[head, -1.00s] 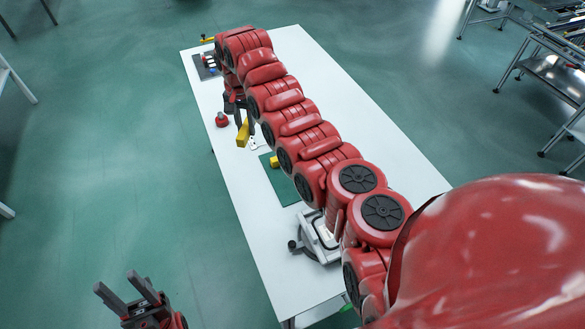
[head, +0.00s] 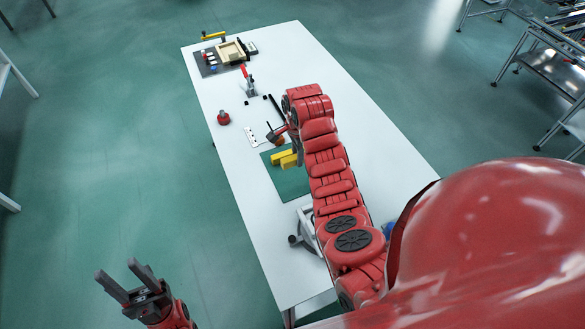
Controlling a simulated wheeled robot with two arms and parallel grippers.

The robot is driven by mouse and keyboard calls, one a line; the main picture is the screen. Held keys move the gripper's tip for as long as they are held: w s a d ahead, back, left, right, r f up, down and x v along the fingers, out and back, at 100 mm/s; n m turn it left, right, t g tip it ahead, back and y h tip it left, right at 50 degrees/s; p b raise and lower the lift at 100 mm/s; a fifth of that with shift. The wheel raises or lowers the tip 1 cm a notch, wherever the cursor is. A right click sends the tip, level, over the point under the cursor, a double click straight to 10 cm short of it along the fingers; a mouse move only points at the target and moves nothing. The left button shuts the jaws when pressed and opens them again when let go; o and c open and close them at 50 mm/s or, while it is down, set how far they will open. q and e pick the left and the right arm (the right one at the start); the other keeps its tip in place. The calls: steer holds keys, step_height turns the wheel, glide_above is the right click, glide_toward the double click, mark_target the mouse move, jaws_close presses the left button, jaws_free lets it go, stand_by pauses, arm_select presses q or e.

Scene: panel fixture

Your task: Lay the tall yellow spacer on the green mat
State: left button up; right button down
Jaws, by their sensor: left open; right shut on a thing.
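The green mat (head: 288,185) lies on the white table, partly covered by my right arm. My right gripper (head: 297,156) is over the mat's far part, shut on a yellow spacer (head: 289,162). That spacer is at or just above the mat; I cannot tell whether it touches. Another yellow block (head: 277,157) is right beside it on the mat, and the two overlap in the picture. My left gripper (head: 117,270) is open and empty, off the table at the lower left.
A white plate with holes (head: 255,136) lies just beyond the mat. A red knob (head: 223,118) stands near the left edge. A red-handled clamp (head: 249,84), a tan tray (head: 232,52) and a yellow-handled item (head: 214,36) are at the far end. The table's right side is clear.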

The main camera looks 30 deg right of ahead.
mark_target(297, 180)
step_height(297, 180, down, 4)
steer(key=b, duration=0.2)
steer(key=shift+s+r+b, duration=0.1)
steer(key=shift+r+b, duration=0.15)
steer(key=shift+b, duration=0.05)
step_height(297, 180, down, 2)
steer(key=shift+f+p, duration=0.1)
steer(key=shift+p, duration=1.1)
steer(key=shift+f+p, duration=0.35)
steer(key=shift+f, duration=0.6)
steer(key=shift+f+p, duration=0.3)
steer(key=shift+f, duration=0.85)
steer(key=shift+f, duration=0.15)
steer(key=c, duration=0.7)
jaws_free()
steer(key=shift+o, duration=0.2)
